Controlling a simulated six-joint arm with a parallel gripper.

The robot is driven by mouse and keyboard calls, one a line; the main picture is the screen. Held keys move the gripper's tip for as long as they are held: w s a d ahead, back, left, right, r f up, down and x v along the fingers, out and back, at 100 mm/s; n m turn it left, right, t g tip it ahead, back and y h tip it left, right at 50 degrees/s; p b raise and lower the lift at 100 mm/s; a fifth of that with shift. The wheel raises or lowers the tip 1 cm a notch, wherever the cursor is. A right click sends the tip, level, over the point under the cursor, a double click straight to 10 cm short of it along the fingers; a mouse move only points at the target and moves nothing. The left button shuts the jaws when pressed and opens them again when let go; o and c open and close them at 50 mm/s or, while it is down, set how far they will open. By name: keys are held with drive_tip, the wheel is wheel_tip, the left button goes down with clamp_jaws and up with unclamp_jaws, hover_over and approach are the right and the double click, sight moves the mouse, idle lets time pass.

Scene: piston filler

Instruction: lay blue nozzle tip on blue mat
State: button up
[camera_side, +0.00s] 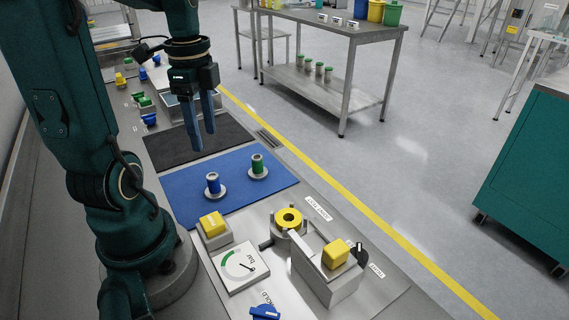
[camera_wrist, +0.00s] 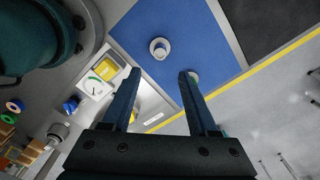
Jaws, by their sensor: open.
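The blue nozzle tip (camera_side: 213,183) stands upright, with a pale round disc at its foot, on the blue mat (camera_side: 242,199). In the wrist view the blue nozzle tip (camera_wrist: 159,48) is seen from above as a pale ring on the blue mat (camera_wrist: 190,25). A green nozzle tip (camera_side: 257,165) stands upright beside it on the same mat, to the right and farther back. My gripper (camera_side: 203,141) is open and empty, high and apart from both tips, appearing over the dark mat. In the wrist view my gripper (camera_wrist: 160,72) partly hides the green tip (camera_wrist: 195,77).
A dark mat (camera_side: 195,141) lies behind the blue one. In front are a yellow block (camera_side: 212,224), a gauge (camera_side: 240,266), a yellow ring (camera_side: 288,217) on a stand, a yellow-capped block (camera_side: 336,252) and a blue knob (camera_side: 265,312). Small coloured parts lie at the far left.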

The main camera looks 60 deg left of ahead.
drive_tip(key=d+r+n+t, duration=0.2)
drive_tip(key=d+n+t, duration=0.3)
drive_tip(key=d+n, duration=0.4)
drive_tip(key=d, duration=0.6)
drive_tip(key=shift+d+t, duration=0.3)
